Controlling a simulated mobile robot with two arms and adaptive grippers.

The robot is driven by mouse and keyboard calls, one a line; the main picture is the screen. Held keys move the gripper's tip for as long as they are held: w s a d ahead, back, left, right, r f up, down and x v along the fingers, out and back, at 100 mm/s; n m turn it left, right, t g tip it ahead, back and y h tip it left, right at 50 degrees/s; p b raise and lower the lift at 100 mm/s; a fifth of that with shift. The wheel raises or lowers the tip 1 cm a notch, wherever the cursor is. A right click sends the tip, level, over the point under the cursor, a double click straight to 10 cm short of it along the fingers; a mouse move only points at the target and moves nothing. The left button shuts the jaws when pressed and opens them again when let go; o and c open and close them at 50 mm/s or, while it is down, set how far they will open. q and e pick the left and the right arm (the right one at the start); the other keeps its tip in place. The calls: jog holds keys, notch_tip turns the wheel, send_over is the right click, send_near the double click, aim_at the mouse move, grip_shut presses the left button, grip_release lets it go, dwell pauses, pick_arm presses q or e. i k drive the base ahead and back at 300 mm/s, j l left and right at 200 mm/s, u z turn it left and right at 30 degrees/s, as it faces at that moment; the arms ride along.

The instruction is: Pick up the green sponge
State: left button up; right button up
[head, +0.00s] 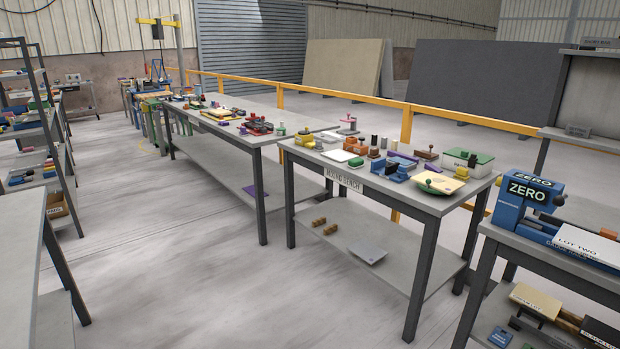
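I cannot make out for certain which item is the green sponge. Small green items lie among the clutter on the mixing bench (335,180): a flat green piece (356,161) near a white pad, and a green edge (428,188) under a cream board (441,182). A green-lidded white box (466,160) stands at the back right of that bench. Another small green item (280,129) is on the long bench behind. All are too small to identify surely. Neither of my grippers is in view.
The long bench (262,142) adjoins the mixing bench at the left. A right bench holds a blue machine (525,202) marked ZERO. A grey table (22,225) and shelves (35,140) stand at the left. The concrete floor (190,240) between them is clear.

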aim_at(355, 163)
jog(key=i, duration=1.2)
jog(key=i+j+z, duration=0.1)
jog(key=i, duration=1.05)
